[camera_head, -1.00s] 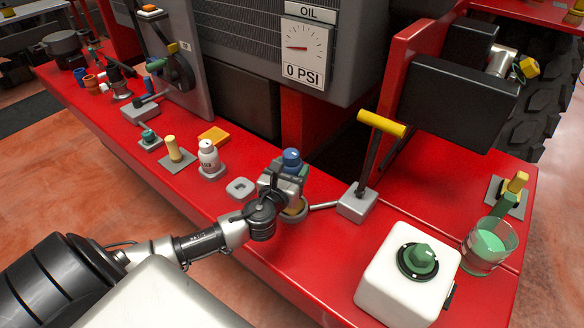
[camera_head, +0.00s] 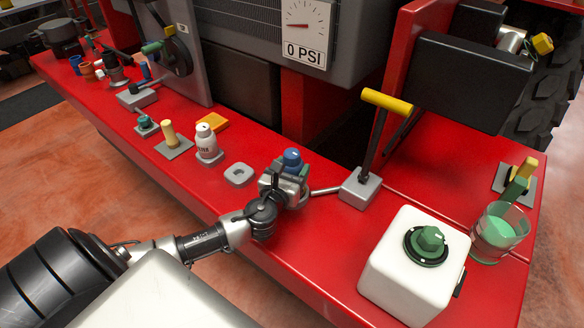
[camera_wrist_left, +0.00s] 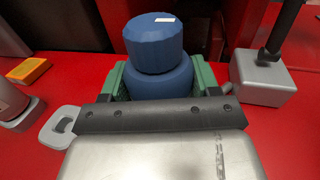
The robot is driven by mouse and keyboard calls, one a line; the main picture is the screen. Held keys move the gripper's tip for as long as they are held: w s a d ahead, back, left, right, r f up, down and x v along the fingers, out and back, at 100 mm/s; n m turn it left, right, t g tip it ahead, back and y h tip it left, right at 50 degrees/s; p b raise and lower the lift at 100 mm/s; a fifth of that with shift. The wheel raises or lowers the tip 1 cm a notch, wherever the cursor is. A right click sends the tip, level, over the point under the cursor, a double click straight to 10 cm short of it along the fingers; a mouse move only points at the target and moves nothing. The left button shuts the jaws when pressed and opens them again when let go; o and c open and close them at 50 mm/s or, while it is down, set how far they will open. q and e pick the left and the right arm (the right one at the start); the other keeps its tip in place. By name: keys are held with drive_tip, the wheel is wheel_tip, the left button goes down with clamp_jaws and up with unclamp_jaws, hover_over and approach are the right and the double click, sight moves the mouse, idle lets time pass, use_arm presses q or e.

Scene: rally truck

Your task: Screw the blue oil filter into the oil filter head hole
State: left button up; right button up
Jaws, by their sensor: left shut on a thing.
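The blue oil filter (camera_head: 292,158) is upright in my left gripper (camera_head: 289,172), over the red bench. In the left wrist view the blue filter (camera_wrist_left: 158,50) stands between the green finger pads of my left gripper (camera_wrist_left: 158,82), which is shut on it. The oil filter head is mostly hidden behind my gripper in the head view, with a metal pipe (camera_head: 326,190) running from that spot to the grey lever base (camera_head: 360,187). I cannot tell how far the filter sits in the hole. My right gripper is not in view.
A yellow-handled lever (camera_head: 386,101) stands right of the gripper. A white container with a green cap (camera_head: 428,243) and a glass of green liquid (camera_head: 497,233) stand front right. A white bottle (camera_head: 205,142) and a grey ring plate (camera_head: 238,174) are to the left.

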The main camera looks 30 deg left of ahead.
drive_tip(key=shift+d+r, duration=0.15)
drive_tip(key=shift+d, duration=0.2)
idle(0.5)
use_arm(q)
drive_tip(key=shift+p, duration=0.4)
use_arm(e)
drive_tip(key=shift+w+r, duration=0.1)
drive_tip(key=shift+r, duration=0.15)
use_arm(q)
drive_tip(key=shift+f, duration=0.1)
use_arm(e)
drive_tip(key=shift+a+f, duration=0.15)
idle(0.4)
use_arm(q)
drive_tip(key=shift+f+b, duration=1.25)
drive_tip(key=shift+f, duration=0.15)
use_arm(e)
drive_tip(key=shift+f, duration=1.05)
use_arm(q)
drive_tip(key=o, duration=1.2)
drive_tip(key=shift+c, duration=0.2)
drive_tip(key=shift+s, duration=0.1)
